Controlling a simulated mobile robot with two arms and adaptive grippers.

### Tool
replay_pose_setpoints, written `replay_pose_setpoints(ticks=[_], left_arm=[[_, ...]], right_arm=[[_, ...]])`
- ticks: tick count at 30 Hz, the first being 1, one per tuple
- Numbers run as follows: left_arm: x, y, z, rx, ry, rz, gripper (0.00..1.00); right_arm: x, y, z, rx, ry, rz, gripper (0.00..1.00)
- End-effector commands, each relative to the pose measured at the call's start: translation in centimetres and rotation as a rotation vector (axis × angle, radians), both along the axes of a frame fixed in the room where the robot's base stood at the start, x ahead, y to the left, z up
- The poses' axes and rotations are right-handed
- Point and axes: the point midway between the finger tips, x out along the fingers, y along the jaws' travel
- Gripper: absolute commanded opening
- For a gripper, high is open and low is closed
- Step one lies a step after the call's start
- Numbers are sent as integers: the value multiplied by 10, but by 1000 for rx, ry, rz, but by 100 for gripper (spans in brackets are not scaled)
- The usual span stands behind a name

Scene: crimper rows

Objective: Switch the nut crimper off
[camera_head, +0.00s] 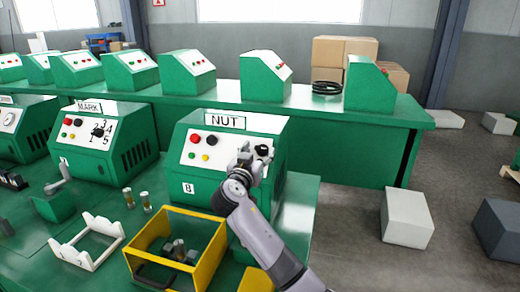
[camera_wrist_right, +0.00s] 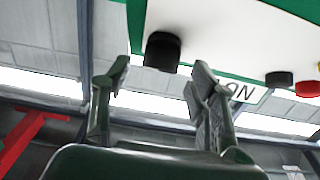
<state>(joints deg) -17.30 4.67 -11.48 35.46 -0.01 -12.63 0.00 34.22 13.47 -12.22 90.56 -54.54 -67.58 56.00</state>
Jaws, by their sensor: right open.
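The nut crimper (camera_head: 185,185) is a green machine with a sloped white panel and a NUT label (camera_head: 225,121). Its panel has red, black and yellow buttons at left and a black knob (camera_head: 263,151) at right. My right gripper (camera_head: 254,154) is at the right side of the panel, by the knob. In the right wrist view the panel looks upside down, and the black knob (camera_wrist_right: 162,51) shows beyond and between the open fingers (camera_wrist_right: 157,74). The fingers appear apart from it. An ON marking (camera_wrist_right: 241,92) is partly covered by one finger. The knob's pointer cannot be read. My left gripper is out of view.
The MARK crimper (camera_head: 130,139) stands to the left. A yellow frame (camera_head: 207,262), a white frame (camera_head: 103,252) and small brass-coloured pieces (camera_head: 145,202) are on the bench in front. More green machines line the back bench. Grey blocks (camera_head: 407,215) lie on the floor at right.

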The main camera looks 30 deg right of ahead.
Motion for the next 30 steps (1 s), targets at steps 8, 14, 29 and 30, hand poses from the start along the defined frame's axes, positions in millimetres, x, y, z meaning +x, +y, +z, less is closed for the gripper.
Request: replay_pose_setpoints(ticks=[8, 14, 29, 30], left_arm=[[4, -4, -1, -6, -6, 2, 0], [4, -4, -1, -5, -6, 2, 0], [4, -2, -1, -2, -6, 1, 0], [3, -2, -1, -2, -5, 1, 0]], right_arm=[[15, -17, 0, 0, 0, 0, 53], [15, -18, 0, 0, 0, 1, 53], [15, -17, 0, -1, 1, 0, 24], [15, -17, 0, -1, 1, 0, 21]])
